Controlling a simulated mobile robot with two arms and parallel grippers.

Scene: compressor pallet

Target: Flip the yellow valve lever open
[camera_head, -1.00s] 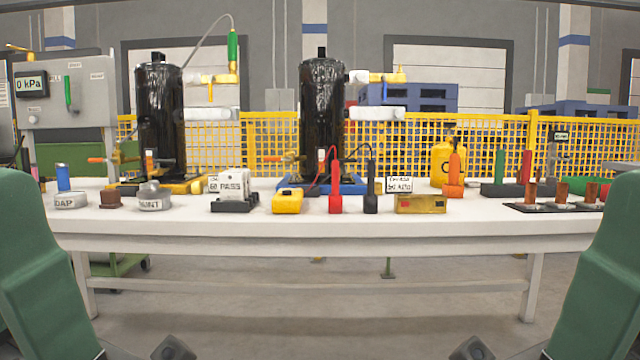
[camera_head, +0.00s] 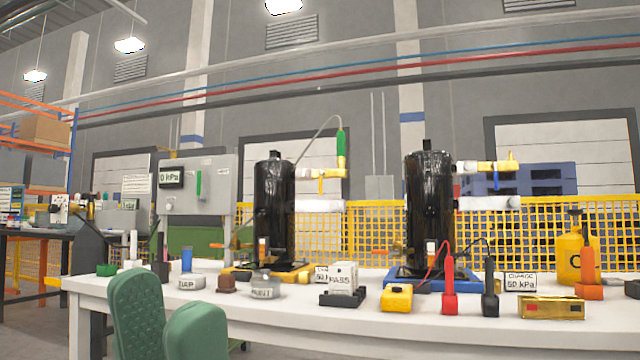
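Two black upright compressors stand on the white table. The left compressor (camera_head: 274,213) has a yellow valve fitting at its top right. Which lever the task means, I cannot tell. Green padded links, likely of my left arm, show at the lower left; neither gripper's fingers show.
The white table (camera_head: 400,328) holds a yellow meter (camera_head: 397,298), red and black probes, a PASS block (camera_head: 342,278), caps and a brass box (camera_head: 538,307) along its front. A yellow bottle (camera_head: 574,255) stands right. A grey kPa panel (camera_head: 198,195) stands behind left. A yellow mesh fence runs behind.

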